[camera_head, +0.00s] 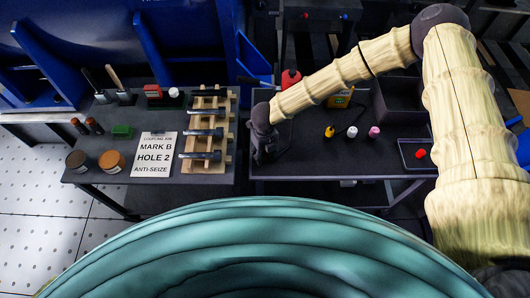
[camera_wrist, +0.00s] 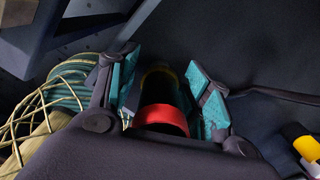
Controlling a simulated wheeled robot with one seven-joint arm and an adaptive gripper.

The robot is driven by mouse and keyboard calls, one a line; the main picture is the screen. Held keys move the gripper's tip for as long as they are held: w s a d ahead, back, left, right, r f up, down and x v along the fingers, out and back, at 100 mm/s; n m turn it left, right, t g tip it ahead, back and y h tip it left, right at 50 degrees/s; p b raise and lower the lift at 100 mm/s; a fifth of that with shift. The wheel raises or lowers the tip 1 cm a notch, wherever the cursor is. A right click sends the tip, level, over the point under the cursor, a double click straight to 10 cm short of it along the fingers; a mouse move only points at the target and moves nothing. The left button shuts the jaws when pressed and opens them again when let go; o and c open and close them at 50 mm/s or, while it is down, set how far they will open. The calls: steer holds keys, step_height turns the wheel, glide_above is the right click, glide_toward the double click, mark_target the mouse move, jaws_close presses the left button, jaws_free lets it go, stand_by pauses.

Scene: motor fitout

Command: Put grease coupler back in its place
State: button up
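My gripper (camera_head: 262,150) points down at the left end of the right-hand table in the head view. In the wrist view its two teal-padded fingers (camera_wrist: 164,85) stand apart on either side of a dark cylindrical piece with a red collar (camera_wrist: 160,117). The collar is near the palm. Whether the pads touch the piece is too dark to tell. This piece may be the grease coupler; no label shows. In the head view my gripper hides it.
The left table holds a wooden rack (camera_head: 225,145) with dark tools, a sign reading "MARK B HOLE 2" (camera_head: 154,155) and round tins (camera_head: 111,161). A red bottle (camera_head: 290,80), small bottles (camera_head: 352,132), a dark bin (camera_head: 401,100) and a tray (camera_head: 409,163) stand on the right table.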

step_height(320, 180, up, 12)
stand_by(0.7)
steer(key=shift+f, duration=0.1)
stand_by(0.4)
steer(key=s+d+f+n, duration=0.2)
steer(key=s+d+f+n+t, duration=0.1)
steer(key=s+d+f+n, duration=0.1)
steer(key=f+n, duration=0.1)
steer(key=s+d+f+n+h, duration=0.1)
steer(key=s+d+f+n, duration=0.1)
steer(key=n, duration=0.1)
steer(key=shift+s+d+f, duration=0.1)
steer(key=shift+s+f, duration=0.25)
steer(key=s+d+f+n, duration=0.1)
steer(key=s+d+n, duration=0.7)
steer(key=s+n, duration=0.3)
steer(key=s+d+f+n+g+y, duration=0.1)
steer(key=s+d+f+n, duration=0.1)
steer(key=s+d+n, duration=0.6)
steer(key=s+n, duration=0.3)
steer(key=s, duration=0.1)
steer(key=shift+d+f, duration=0.15)
steer(key=shift+d, duration=0.1)
